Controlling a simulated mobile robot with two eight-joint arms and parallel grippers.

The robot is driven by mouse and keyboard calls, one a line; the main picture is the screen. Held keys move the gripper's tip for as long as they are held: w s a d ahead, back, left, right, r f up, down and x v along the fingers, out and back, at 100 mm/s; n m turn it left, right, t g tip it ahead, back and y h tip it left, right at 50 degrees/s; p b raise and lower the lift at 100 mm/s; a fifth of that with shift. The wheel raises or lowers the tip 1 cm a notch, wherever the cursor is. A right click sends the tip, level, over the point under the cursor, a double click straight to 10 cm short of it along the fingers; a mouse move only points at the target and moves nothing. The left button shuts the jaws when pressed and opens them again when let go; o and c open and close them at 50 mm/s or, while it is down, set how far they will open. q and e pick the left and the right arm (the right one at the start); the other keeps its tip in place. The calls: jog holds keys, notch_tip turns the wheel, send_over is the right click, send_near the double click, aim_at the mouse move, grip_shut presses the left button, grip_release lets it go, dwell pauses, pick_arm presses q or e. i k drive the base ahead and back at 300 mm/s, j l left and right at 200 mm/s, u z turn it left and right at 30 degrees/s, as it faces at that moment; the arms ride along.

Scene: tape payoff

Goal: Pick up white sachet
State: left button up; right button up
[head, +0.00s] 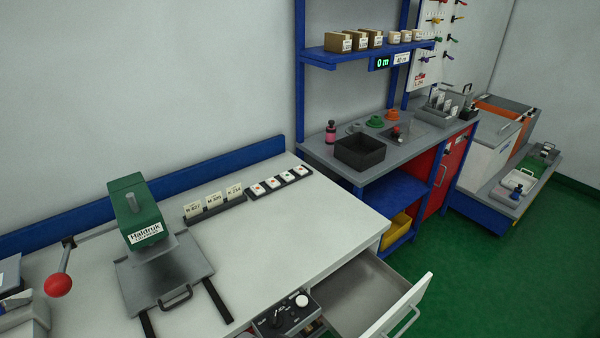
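I cannot pick out a white sachet for certain. Several small white squares with red marks (272,183) sit in a row on a dark strip at the back of the white bench. Several white cards with printed codes (213,201) stand upright in a dark holder left of them. I cannot tell whether any of these is the sachet. Neither of my grippers is in view.
A green press (136,211) with a red-knobbed lever (58,285) stands on the white bench (262,248). An open drawer (362,298) juts out at the front right, its visible floor bare. A black bin (360,151) sits on the grey bench beyond.

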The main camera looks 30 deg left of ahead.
aim_at(287, 176)
jog(key=i+l+u, duration=0.2)
jog(key=u, duration=0.2)
jog(key=i+l+u, duration=0.25)
jog(key=u, duration=0.2)
jog(key=i+l+u, duration=0.15)
jog(key=l+u, duration=0.25)
jog(key=i+l+u, duration=0.1)
jog(key=l+u, duration=1.15)
jog(key=i+l+u, duration=0.15)
jog(key=l+u, duration=0.35)
jog(key=i+l+u, duration=0.1)
jog(key=l+u, duration=0.2)
jog(key=u, duration=0.15)
jog(key=l+u, duration=0.5)
jog(key=k+j, duration=0.05)
